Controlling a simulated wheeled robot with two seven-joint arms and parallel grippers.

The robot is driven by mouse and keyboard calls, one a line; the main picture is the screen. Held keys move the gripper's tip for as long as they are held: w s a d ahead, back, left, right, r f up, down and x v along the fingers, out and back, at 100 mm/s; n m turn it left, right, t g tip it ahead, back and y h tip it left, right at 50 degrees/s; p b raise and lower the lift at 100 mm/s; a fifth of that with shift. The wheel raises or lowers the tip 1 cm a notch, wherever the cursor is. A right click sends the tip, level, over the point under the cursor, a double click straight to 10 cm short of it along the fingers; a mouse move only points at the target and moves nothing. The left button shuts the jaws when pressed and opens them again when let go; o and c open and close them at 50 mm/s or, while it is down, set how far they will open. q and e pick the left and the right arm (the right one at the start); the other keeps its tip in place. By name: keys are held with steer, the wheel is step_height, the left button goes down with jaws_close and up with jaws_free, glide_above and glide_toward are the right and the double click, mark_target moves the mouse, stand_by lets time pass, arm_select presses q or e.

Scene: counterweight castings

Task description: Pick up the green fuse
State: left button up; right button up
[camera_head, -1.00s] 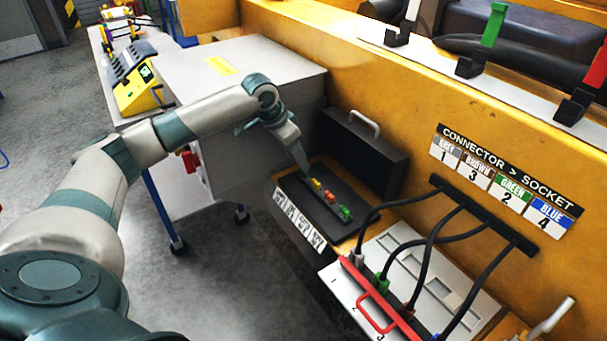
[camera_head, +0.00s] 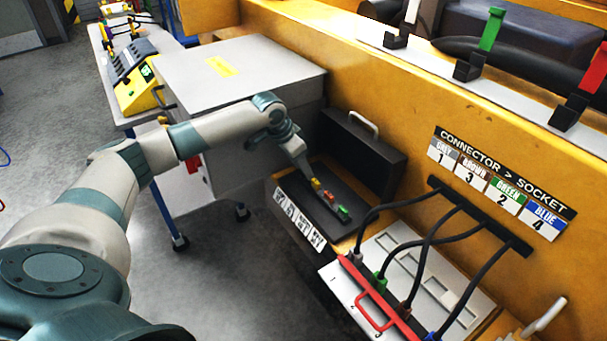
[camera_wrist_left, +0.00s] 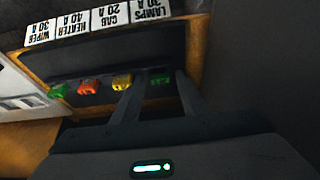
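A row of small coloured fuses sits on a dark block (camera_head: 322,222). In the head view I see a yellow fuse (camera_head: 316,184), an orange-red fuse (camera_head: 328,197) and a green fuse (camera_head: 342,212) at the near end. The left wrist view shows that near-end green fuse at the left (camera_wrist_left: 57,91), and another, shaded green fuse (camera_wrist_left: 160,78) at the other end, by the LAMPS label. My left gripper (camera_wrist_left: 162,84) is open, its fingers on either side of the shaded green fuse; contact cannot be told. In the head view, the gripper (camera_head: 308,174) hides that fuse. My right gripper is out of view.
An open black lid with a handle (camera_head: 363,150) stands behind the fuse block. Black cables (camera_head: 425,240) run to a white socket panel (camera_head: 345,285) with a red handle on the right. A grey cabinet (camera_head: 240,75) stands on the left, close to my arm.

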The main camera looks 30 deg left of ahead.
arm_select(q)
steer(key=c, duration=0.8)
steer(key=shift+r, duration=0.1)
